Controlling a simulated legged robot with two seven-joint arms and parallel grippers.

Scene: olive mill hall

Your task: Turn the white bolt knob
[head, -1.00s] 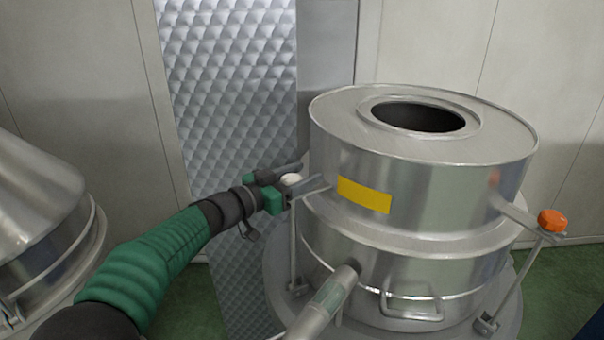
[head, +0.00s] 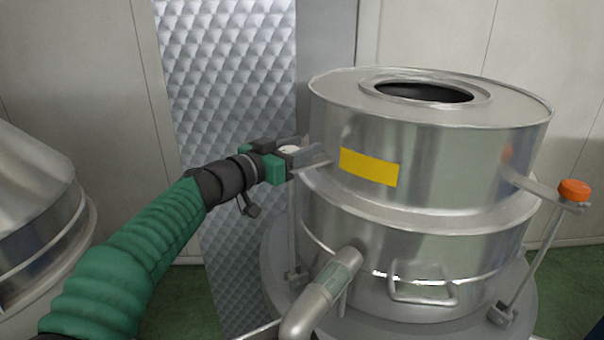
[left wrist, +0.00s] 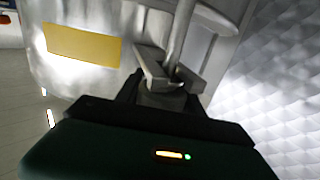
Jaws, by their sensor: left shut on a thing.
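The white bolt knob (head: 289,149) sits on top of a bolt at the left side of the steel drum (head: 425,205). My left gripper (head: 294,151) reaches in from the left and is shut on the knob, with its fingers on either side. The fingers partly hide the knob in the head view. In the left wrist view the gripper's fingers (left wrist: 170,78) are around the metal bolt rod. My right gripper is not in view.
An orange knob (head: 574,190) tops another bolt on the drum's right. A yellow label (head: 369,167), a pipe (head: 335,280) and a handle (head: 422,290) are on the drum's front. A quilted metal panel (head: 230,80) stands behind. Another steel vessel (head: 35,220) is at left.

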